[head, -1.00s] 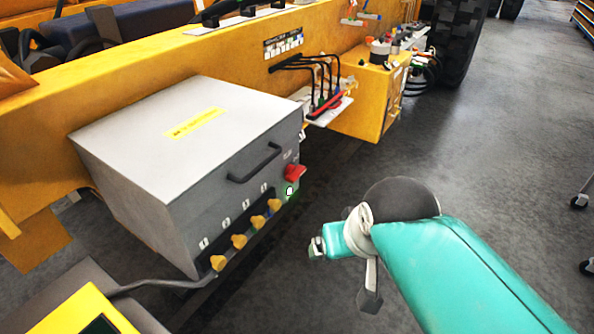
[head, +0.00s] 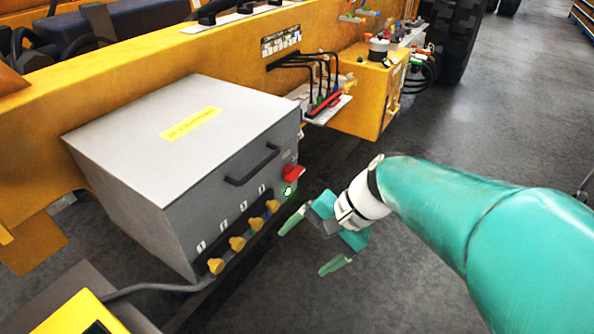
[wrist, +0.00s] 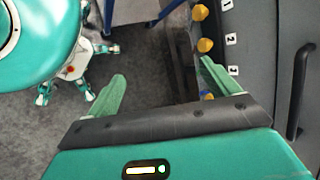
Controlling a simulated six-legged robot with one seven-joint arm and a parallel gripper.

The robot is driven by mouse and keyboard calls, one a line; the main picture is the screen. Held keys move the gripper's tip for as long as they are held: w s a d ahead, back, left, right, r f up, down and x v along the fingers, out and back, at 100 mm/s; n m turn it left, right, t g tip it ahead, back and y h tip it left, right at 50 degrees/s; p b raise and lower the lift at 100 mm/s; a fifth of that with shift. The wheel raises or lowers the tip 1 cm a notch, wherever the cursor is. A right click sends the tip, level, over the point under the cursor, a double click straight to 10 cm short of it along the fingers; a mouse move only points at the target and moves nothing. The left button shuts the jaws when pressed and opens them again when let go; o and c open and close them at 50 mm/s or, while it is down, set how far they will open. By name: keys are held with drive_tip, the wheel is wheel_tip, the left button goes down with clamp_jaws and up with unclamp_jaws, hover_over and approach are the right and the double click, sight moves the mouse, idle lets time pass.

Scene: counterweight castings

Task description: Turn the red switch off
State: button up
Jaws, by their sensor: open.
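The red switch (head: 293,173) sticks out from the right end of the grey box's front face, just above a small green-lit part (head: 289,190). My gripper (head: 303,251) is open and empty, in front of and below the right part of the box. Its fingers point left, below the red switch and apart from it. In the wrist view my gripper (wrist: 162,72) has its two green fingers spread, with the right finger near the box's row of yellow knobs. The red switch is not seen in the wrist view.
The grey box (head: 180,135) has a black handle (head: 252,165) and several yellow knobs (head: 237,243) along its lower front. A yellow beam (head: 120,75) runs behind it. A cable bracket (head: 325,105) is to the right. The floor (head: 440,140) at right is open.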

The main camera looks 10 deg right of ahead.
drive_tip(key=w+f+m+t+y, duration=0.1)
drive_tip(key=w+m+y, duration=0.3)
drive_tip(key=w+m, duration=0.15)
drive_tip(key=m+t+y, duration=0.2)
drive_tip(key=m+t, duration=0.9)
drive_tip(key=m, duration=0.2)
approach(299, 175)
drive_tip(key=x, duration=0.9)
drive_tip(key=shift+w+a, duration=0.1)
drive_tip(key=shift+a, duration=0.15)
drive_tip(key=c, duration=1)
